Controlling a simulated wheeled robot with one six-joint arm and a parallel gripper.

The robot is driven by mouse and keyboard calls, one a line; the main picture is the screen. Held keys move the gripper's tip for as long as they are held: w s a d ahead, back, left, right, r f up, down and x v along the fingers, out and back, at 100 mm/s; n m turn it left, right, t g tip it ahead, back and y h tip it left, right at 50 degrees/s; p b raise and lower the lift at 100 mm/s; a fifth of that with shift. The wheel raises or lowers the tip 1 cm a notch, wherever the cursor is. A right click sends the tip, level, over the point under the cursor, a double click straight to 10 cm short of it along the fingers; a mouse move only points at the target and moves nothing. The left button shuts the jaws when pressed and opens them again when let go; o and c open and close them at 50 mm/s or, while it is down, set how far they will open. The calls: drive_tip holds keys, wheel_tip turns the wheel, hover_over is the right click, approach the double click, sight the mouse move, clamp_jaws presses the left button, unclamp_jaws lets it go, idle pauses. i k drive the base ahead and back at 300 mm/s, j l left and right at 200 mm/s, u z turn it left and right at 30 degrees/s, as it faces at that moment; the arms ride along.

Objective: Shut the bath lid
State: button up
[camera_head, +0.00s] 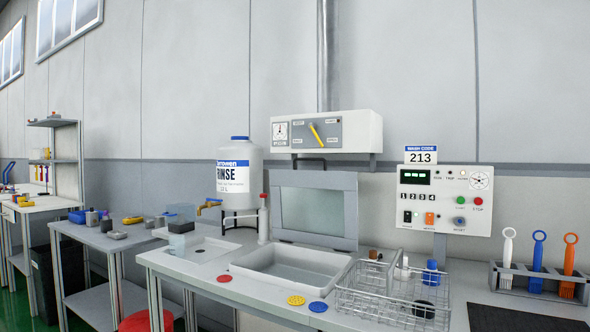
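The bath (296,279) is a white rectangular basin set in the middle of the pale bench. Its lid (313,207) is a grey-framed panel with a greenish window. My gripper is not in view.
A wire basket (392,301) with small items stands right of the bath. Yellow (296,300), blue (318,307) and red (224,278) discs lie near its front and left. A rinse bottle (238,172) stands behind left. A dial box (326,132) hangs above the lid.

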sight(345, 182)
drive_tip(key=i+j, duration=0.35)
drive_tip(key=i+j+z, duration=0.1)
drive_tip(key=i+j, duration=0.25)
drive_tip(key=j, duration=0.1)
